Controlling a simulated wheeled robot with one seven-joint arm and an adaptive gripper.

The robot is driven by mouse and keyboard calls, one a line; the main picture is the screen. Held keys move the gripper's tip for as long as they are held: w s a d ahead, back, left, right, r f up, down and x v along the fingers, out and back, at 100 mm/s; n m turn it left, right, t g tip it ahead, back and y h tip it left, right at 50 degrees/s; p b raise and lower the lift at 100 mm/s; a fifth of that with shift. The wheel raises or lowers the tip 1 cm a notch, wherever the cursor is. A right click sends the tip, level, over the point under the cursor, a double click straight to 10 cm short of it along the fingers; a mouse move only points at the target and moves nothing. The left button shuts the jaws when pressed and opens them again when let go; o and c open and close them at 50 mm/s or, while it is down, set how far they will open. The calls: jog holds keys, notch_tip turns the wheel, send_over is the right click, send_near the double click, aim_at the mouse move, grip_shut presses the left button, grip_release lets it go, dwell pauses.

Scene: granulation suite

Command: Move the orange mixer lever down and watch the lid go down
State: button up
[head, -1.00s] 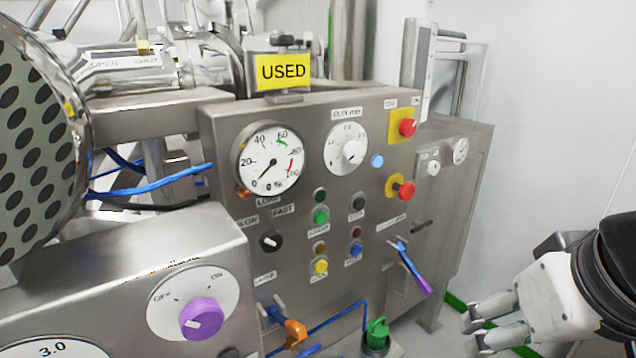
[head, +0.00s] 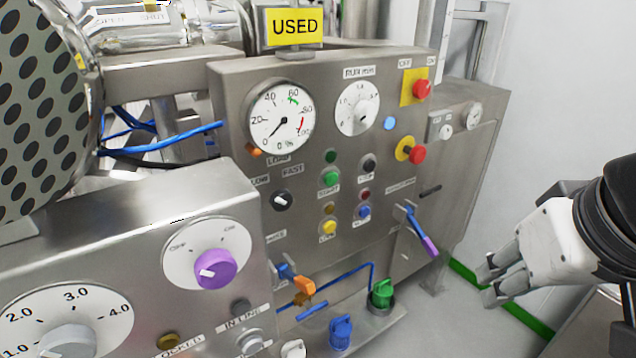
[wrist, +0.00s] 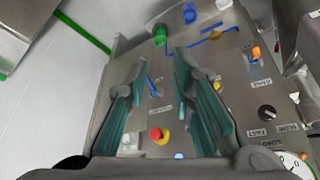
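The orange lever (head: 304,285) sticks out from the lower left of the steel control panel (head: 240,130), with a blue base behind it. It also shows in the wrist view (wrist: 256,53), at the upper right, beyond my fingers. My gripper (head: 492,282) is at the right of the head view, well apart from the panel. In the wrist view the two fingers (wrist: 155,90) stand apart with nothing between them. No lid can be made out in these frames.
A purple-tipped lever (head: 428,245) sits on the panel between my gripper and the orange lever. Red knobs (head: 417,154), a green valve handle (head: 382,292) and a blue one (head: 341,331) stick out nearby. A perforated drum (head: 40,100) is at the left. Floor shows at right.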

jog(key=w+a, duration=0.1)
jog(key=w, duration=0.1)
jog(key=w+a+r+n+p, duration=0.1)
jog(key=w+a, duration=0.1)
jog(key=w+a+r+n, duration=0.1)
jog(key=w+a, duration=0.1)
jog(key=shift+a+r+g, duration=0.1)
jog(key=shift+r+g, duration=0.1)
jog(key=shift+g, duration=0.1)
grip_shut()
jog(key=n+g+y+p, duration=0.2)
jog(key=n+p, duration=0.2)
jog(key=n, duration=0.1)
send_over(300, 275)
jog(key=x, duration=0.4)
jog(key=s+d+x, duration=0.1)
jog(key=x, duration=0.3)
jog(key=s+x, duration=0.1)
jog(key=x, duration=0.4)
jog(key=shift+d+f, duration=0.35)
jog(key=shift+f, duration=0.1)
jog(key=shift+s+d+f+p, duration=0.2)
jog(key=shift+s+f+p, duration=0.1)
jog(key=shift+f, duration=0.15)
jog(key=shift+s+d+f+p, duration=0.2)
jog(key=shift+s+f, duration=0.1)
jog(key=shift+f, duration=0.2)
jog(key=shift+s+d+f, duration=0.15)
jog(key=shift+d+f, duration=0.05)
jog(key=shift+f, duration=0.5)
